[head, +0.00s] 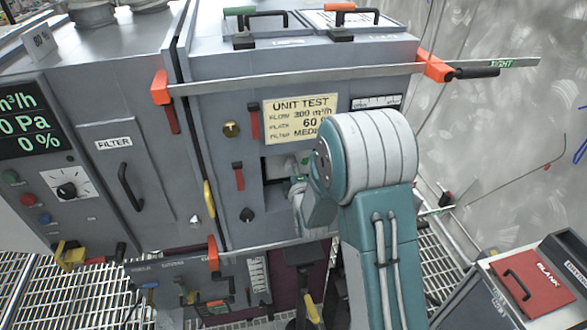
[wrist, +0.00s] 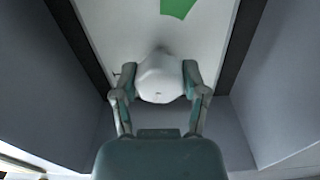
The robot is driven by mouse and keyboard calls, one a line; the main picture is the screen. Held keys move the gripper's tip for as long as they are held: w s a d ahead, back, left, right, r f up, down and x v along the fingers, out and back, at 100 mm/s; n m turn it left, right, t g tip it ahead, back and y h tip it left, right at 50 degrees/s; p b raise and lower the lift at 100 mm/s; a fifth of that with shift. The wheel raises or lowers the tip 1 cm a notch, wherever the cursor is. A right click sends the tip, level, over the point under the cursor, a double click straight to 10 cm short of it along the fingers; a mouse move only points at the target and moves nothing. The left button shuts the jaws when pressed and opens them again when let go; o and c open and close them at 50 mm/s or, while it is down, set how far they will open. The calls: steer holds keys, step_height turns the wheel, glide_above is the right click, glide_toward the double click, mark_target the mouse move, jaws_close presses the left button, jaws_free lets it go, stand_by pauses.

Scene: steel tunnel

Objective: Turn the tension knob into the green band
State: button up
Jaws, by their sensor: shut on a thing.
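The tension knob (wrist: 160,72) is pale, rounded and narrower at its top end in the wrist view. It stands on a white dial plate (wrist: 110,25) in a recess. My gripper (wrist: 161,88) is shut on the knob, with one finger on each side. The green band (wrist: 178,7) lies on the plate above and slightly right of the knob, partly cut off by the picture's edge. The narrow end points up, just left of the band. In the head view my gripper (head: 300,192) reaches into the recess, and my arm hides the knob.
Grey recess walls (wrist: 30,75) stand close on both sides of my gripper. In the head view, a yellow "UNIT TEST" label (head: 300,118) sits above the opening. A steel bar (head: 300,78) with orange clamps crosses the cabinet. A box with a red "BLANK" panel (head: 533,284) stands lower right.

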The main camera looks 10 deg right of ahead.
steer(key=shift+a+f, duration=0.15)
steer(key=o, duration=1.2)
steer(key=shift+c, duration=0.2)
steer(key=shift+a, duration=0.1)
steer(key=shift+s, duration=0.25)
steer(key=s, duration=1.1)
steer(key=shift+s, duration=0.2)
